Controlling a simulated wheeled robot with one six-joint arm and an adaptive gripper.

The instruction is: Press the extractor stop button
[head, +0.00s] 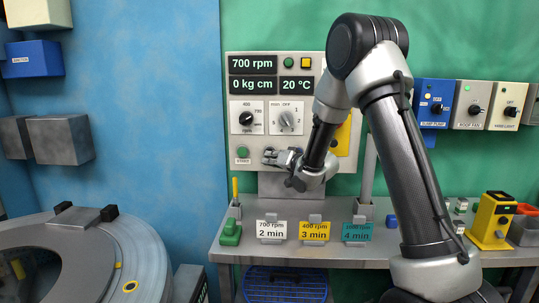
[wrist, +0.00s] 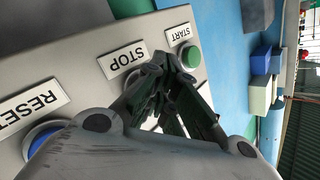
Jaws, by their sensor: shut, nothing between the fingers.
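The grey extractor control panel (head: 275,143) is on the green wall, with its displays reading 700 rpm, 0 kg cm and 20 °C. My gripper (head: 270,156) is shut and empty at the panel's lower part, just right of the green start button (head: 242,152). In the wrist view the fingertips (wrist: 172,62) are by the STOP label (wrist: 122,60), over the place of the stop button. The fingers hide most or all of that button, so contact cannot be told. The green start button (wrist: 190,56) and blue reset button (wrist: 42,137) lie on either side.
A grey bench (head: 215,252) below the panel bears white, yellow and teal speed cards (head: 315,231) and a green block (head: 231,233). A round grey drum machine (head: 130,262) stands at lower left. Blue and white switch boxes (head: 433,101) hang at right.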

